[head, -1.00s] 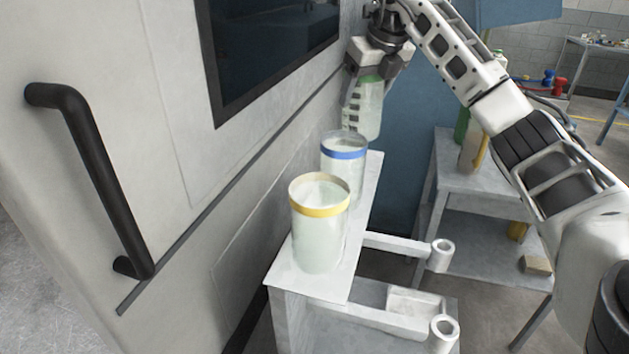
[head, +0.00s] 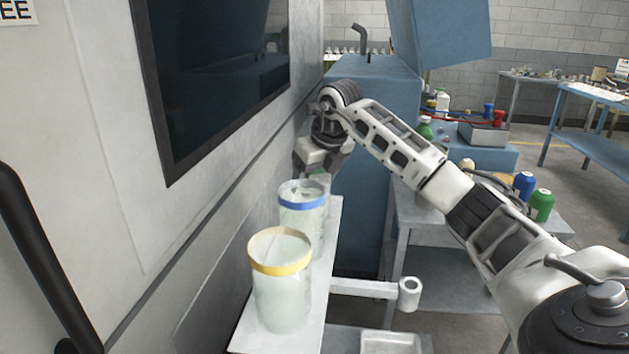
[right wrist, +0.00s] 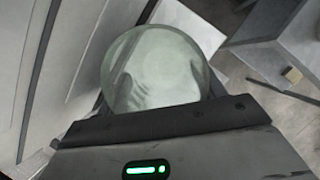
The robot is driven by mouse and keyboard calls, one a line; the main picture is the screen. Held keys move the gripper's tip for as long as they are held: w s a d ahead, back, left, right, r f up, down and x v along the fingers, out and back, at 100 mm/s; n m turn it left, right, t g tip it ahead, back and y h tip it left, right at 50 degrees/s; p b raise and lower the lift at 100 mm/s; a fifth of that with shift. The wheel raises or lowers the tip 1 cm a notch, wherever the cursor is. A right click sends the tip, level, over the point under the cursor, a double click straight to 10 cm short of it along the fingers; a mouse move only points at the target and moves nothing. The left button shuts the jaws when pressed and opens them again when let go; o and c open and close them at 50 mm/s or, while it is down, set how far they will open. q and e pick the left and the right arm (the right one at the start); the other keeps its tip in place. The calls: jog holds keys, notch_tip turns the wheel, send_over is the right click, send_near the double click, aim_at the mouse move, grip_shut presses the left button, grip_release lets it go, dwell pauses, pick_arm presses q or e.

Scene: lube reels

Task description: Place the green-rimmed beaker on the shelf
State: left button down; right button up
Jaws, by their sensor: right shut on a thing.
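My right gripper (head: 322,162) is shut on the green-rimmed beaker (head: 319,180), at the far end of the narrow light shelf (head: 317,300) along the machine wall. In the head view the beaker is mostly hidden behind the blue-rimmed beaker and my gripper; a bit of its green rim shows. Whether its base touches the shelf cannot be told. In the right wrist view the pale round beaker (right wrist: 155,70) stands out beyond the dark edge of my gripper. My left gripper is not in view.
A blue-rimmed beaker (head: 302,210) and a nearer yellow-rimmed beaker (head: 281,285) stand on the shelf. A bracket arm with a ring (head: 409,293) sticks out right. A grey table (head: 430,225) and blue cabinet (head: 365,120) stand beyond. The wall (head: 215,215) runs close on the left.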

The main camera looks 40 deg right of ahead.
jog(key=shift+f, duration=0.25)
jog(key=o, duration=1)
jog(key=shift+f, duration=0.1)
jog(key=v, duration=1.2)
jog(key=shift+a, duration=0.1)
jog(key=shift+s, duration=0.1)
